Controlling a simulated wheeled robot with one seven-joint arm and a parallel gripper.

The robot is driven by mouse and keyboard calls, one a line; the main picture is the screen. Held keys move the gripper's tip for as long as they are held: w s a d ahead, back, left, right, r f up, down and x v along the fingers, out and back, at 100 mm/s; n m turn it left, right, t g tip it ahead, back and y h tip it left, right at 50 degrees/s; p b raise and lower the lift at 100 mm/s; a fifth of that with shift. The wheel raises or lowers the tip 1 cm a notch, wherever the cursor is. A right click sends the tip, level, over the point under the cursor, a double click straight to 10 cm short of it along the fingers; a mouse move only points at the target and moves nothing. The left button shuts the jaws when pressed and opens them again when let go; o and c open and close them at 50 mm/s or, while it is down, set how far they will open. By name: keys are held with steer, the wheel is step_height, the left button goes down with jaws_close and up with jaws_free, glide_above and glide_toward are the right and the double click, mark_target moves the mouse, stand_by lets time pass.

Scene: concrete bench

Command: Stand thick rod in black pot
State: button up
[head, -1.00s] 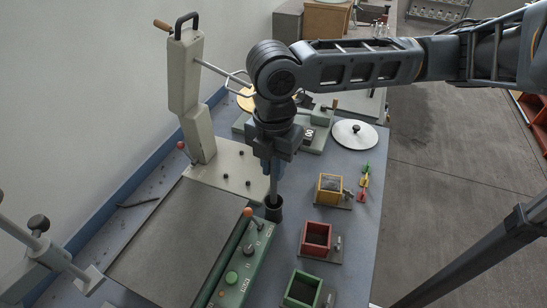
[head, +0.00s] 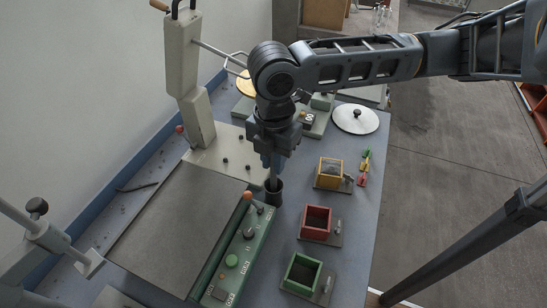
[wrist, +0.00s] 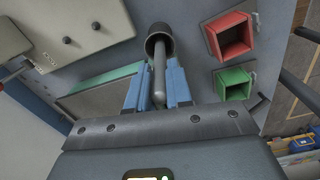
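The thick rod (wrist: 159,80) is a grey, round-ended bar. It stands about upright between the blue fingers of my gripper (wrist: 158,88), which look shut on it. The black pot (wrist: 159,34) is a small dark cup; the rod's far end reaches into its mouth in the wrist view. In the head view my gripper (head: 273,167) is just above the black pot (head: 274,194), and a short length of the rod (head: 273,180) shows between fingers and rim. Whether the rod's end touches the pot's floor is hidden.
Yellow (head: 329,173), red (head: 315,222) and green (head: 301,273) open boxes stand to the right. A green control panel (head: 240,250) with an orange-knobbed lever (head: 248,196) lies close to the pot's left. A white lid (head: 356,119) lies behind.

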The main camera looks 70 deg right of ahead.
steer(key=o, duration=0.4)
steer(key=shift+o, duration=0.2)
step_height(320, 180, up, 8)
steer(key=shift+f+p, duration=0.1)
steer(key=shift+p, duration=0.2)
stand_by(0.9)
